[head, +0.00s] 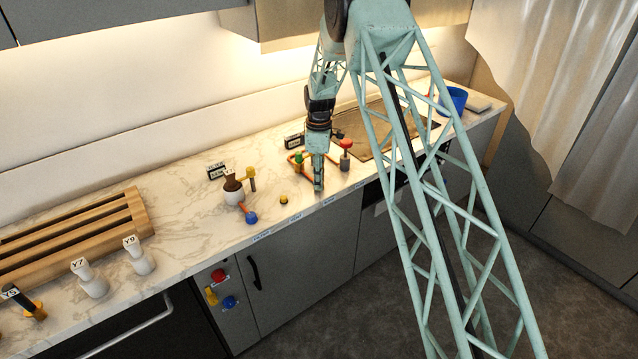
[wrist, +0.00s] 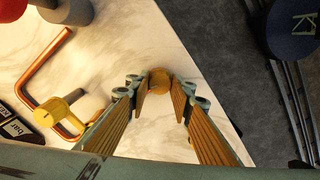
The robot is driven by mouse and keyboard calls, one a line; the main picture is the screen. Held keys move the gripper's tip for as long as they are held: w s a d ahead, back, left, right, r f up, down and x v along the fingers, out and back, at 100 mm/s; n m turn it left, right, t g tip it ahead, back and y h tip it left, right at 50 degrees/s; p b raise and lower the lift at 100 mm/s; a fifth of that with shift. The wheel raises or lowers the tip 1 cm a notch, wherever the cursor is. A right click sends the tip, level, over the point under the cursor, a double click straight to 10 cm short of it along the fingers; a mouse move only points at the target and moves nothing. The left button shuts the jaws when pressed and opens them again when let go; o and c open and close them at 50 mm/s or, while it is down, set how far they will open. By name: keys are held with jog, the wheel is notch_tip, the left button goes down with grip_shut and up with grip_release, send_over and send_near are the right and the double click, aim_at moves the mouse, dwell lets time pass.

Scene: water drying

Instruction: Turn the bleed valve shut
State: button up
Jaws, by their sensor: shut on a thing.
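My gripper (head: 319,187) points down at the front edge of the marble counter. In the wrist view its two ribbed fingers (wrist: 159,94) are shut on a round yellow-orange knob (wrist: 159,78), which sits between the fingertips. The head view hides this knob behind my gripper. To the left in the wrist view, a bent copper pipe (wrist: 42,66) carries another yellow valve handle (wrist: 57,109). The copper pipe also shows left of my gripper in the head view (head: 293,159). No readable label marks either yellow part as the bleed valve.
A red-topped post (head: 346,146) stands just right of my gripper. A dark label block (head: 294,141) stands behind. The counter drops off to the floor in front.

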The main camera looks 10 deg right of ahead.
jog(key=m+b, duration=0.1)
jog(key=m, duration=0.3)
jog(key=shift+f+b, duration=0.1)
jog(key=shift+b, duration=0.25)
jog(key=m+b, duration=0.1)
jog(key=m, duration=0.2)
jog(key=shift+m, duration=0.3)
jog(key=m+b, duration=0.1)
jog(key=m, duration=0.5)
jog(key=shift+m+b, duration=0.35)
jog(key=shift+m, duration=0.05)
jog(key=o, duration=0.9)
jog(key=shift+r, duration=0.3)
notch_tip(320, 180, up, 12)
jog(key=shift+f, duration=0.2)
